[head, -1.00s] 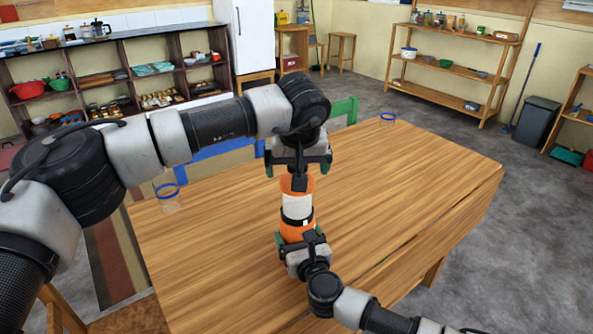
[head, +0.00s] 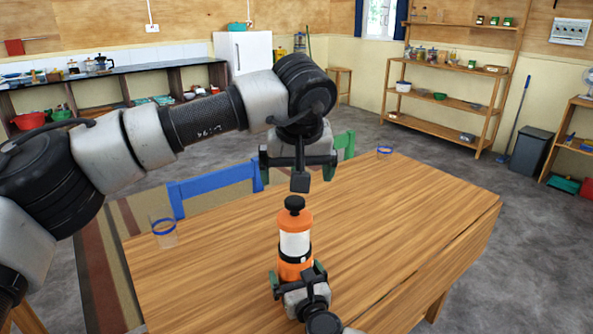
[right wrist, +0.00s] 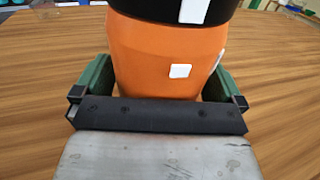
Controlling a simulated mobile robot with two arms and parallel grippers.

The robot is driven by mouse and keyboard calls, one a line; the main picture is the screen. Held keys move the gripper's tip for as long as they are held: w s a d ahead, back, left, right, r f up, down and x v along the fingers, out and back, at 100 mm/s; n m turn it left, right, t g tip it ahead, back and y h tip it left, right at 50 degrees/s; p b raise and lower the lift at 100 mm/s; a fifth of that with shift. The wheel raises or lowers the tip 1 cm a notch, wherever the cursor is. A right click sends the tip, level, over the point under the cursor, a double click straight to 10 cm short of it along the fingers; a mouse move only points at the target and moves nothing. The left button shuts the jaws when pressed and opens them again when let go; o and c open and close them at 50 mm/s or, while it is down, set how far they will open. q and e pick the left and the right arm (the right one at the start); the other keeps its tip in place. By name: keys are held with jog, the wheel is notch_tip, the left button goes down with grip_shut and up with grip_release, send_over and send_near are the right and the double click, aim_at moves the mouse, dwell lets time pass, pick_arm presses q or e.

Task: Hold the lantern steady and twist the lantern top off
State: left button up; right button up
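The lantern (head: 295,243) stands upright on the wooden table. It has an orange base, a black band, a pale middle and an orange top (head: 294,219) with a black knob. The top sits on the lantern. My right gripper (head: 296,277) has its green-padded fingers on both sides of the orange base; in the right wrist view the base (right wrist: 165,60) fills the space between the fingers. My left gripper (head: 299,165) is above the knob, apart from it, with its fingers spread wide and nothing visible between them.
The table (head: 400,225) is mostly clear around the lantern. A blue-rimmed glass (head: 165,234) stands at its left edge and another glass (head: 385,152) at the far edge. A blue chair (head: 215,178) and a green chair (head: 345,142) stand behind the table.

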jog(key=shift+v, duration=6)
